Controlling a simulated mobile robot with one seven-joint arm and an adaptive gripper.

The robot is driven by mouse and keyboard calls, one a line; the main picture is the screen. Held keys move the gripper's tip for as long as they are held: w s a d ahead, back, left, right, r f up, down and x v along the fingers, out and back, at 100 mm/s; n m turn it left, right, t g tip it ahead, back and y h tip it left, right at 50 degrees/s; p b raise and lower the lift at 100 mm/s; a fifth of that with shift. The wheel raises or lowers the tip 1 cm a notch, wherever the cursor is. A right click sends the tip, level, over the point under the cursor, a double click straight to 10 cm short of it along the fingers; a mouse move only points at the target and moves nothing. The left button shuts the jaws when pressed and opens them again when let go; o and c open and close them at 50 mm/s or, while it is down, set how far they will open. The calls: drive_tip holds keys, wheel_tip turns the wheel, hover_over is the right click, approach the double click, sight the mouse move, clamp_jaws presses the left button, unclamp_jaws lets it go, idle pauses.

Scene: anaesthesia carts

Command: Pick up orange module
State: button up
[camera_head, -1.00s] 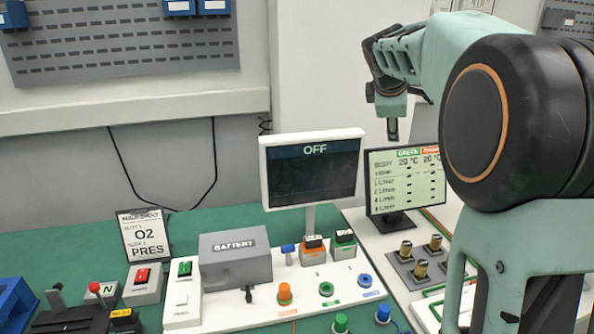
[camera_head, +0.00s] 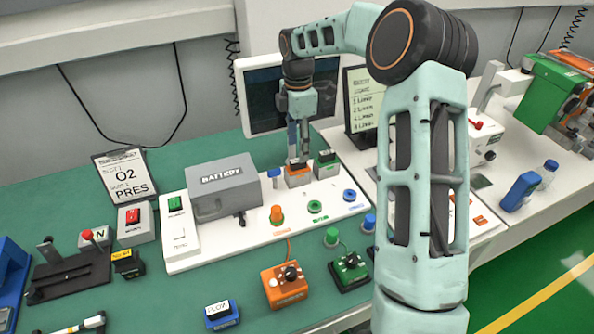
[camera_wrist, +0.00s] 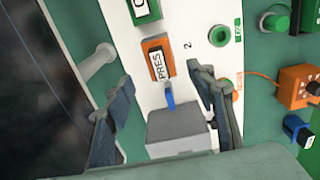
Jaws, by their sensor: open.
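The orange module (camera_head: 298,180) is a small block with a dark top, standing on the white panel (camera_head: 245,243) beside a green module (camera_head: 326,170). In the wrist view the orange module (camera_wrist: 154,44) shows a white label reading PRES. My gripper (camera_head: 298,153) points down over it, and its fingers partly hide the module's top. In the wrist view my gripper (camera_wrist: 164,80) is open and empty, with fingers spread left and right and the module just beyond the fingertips. I cannot tell the exact height gap.
A grey BATTERY box (camera_head: 222,188) stands left of the module, with a small blue piece (camera_head: 274,174) between them. A monitor (camera_head: 262,95) stands close behind. Coloured ring sockets lie in front. An orange knob box (camera_head: 285,287) sits on the green table.

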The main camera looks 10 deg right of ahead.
sight(298, 170)
drive_tip(key=shift+f+p, duration=0.35)
drive_tip(key=shift+f, duration=2.65)
clamp_jaws()
